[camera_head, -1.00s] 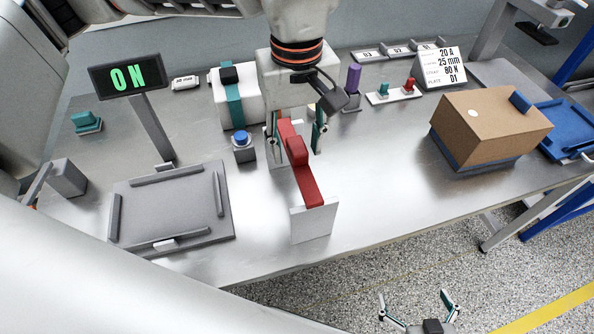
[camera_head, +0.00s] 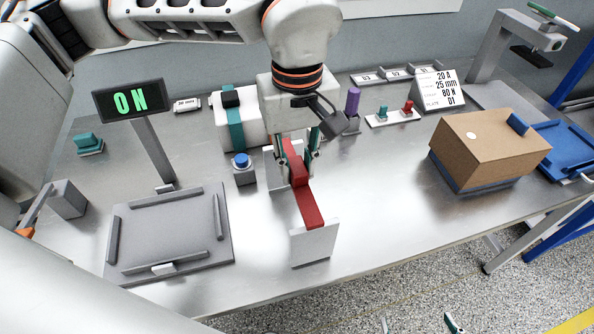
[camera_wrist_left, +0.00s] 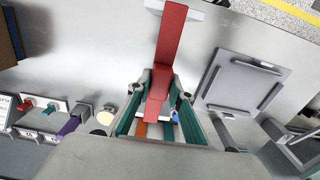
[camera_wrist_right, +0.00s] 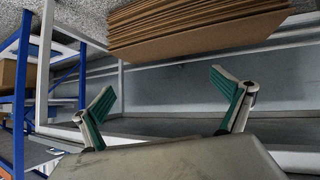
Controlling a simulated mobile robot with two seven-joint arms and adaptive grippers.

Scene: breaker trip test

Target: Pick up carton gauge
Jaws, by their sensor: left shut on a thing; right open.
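The carton gauge appears to be the red bar (camera_head: 308,205) with a raised block in its middle. It lies across two light upright plates, the near one (camera_head: 314,244) at the table's front. My left gripper (camera_head: 299,175) is around the raised block and shut on it. In the left wrist view the red bar (camera_wrist_left: 170,40) runs away from between the fingers (camera_wrist_left: 158,95). Whether the bar is clear of its plates I cannot tell. My right gripper (camera_wrist_right: 168,115) is open and empty; in the head view its fingertips (camera_head: 420,326) show at the bottom edge.
A grey fixture plate (camera_head: 170,235) lies left, below the ON display (camera_head: 130,100). A blue button (camera_head: 241,160) and a white-and-teal box (camera_head: 238,118) stand close left of the left gripper. A cardboard carton (camera_head: 488,150) stands right. The table between is clear.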

